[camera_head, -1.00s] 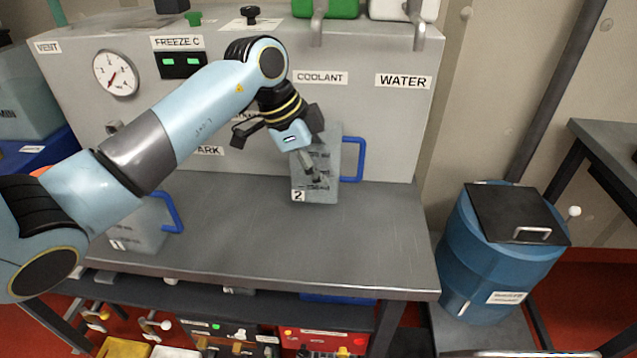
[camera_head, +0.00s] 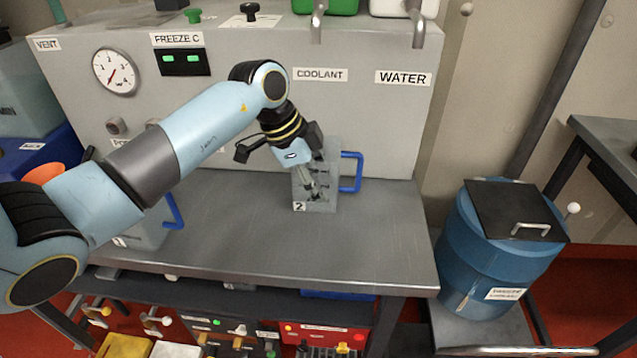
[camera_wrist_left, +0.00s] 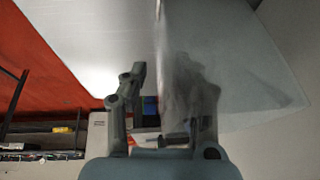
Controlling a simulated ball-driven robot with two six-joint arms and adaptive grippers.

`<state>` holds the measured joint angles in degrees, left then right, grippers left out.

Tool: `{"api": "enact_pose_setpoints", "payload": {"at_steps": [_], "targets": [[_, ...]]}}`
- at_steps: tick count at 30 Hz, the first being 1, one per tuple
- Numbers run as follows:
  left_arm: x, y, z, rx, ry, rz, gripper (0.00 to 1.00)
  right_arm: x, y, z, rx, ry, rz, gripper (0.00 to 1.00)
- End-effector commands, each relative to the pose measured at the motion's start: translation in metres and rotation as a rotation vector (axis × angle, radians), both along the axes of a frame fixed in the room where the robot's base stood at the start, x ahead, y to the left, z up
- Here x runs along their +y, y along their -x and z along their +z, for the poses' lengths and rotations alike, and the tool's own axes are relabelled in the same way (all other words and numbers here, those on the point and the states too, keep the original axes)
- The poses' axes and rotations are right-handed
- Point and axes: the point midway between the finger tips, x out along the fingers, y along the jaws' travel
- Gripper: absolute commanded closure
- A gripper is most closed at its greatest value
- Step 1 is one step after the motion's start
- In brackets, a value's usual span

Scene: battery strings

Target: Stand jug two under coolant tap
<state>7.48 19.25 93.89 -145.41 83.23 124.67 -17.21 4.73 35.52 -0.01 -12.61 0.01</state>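Jug two (camera_head: 325,200), a translucent jug with a blue handle (camera_head: 352,172) on its right and a "2" label, stands upright on the grey bench below the COOLANT label. The coolant tap (camera_head: 318,25) hangs at the top, under a green container. My left gripper (camera_head: 311,188) reaches down at jug two; its fingers show against or through the clear wall. In the left wrist view the fingers are apart, one left of the jug's wall (camera_wrist_left: 245,70) and one seen through it. Whether they touch the wall is unclear. My right gripper is out of view.
Jug one (camera_head: 150,233) stands on the bench at left, partly hidden by my left arm. The water tap (camera_head: 418,28) is to the right of the coolant tap. The bench (camera_head: 370,240) is clear in front and right. A blue barrel (camera_head: 490,255) stands right of it.

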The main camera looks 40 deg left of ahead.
Motion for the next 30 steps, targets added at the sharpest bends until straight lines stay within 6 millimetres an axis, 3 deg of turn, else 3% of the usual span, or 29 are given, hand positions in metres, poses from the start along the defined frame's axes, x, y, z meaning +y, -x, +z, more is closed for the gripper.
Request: {"api": "enact_pose_setpoints", "payload": {"at_steps": [18,30], "targets": [[0.030,0.032,0.101,-0.002,-0.004,-0.001,0.71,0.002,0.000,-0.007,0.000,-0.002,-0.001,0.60],[0.031,0.035,0.108,0.000,0.000,0.000,0.71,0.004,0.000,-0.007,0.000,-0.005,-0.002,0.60]]}}
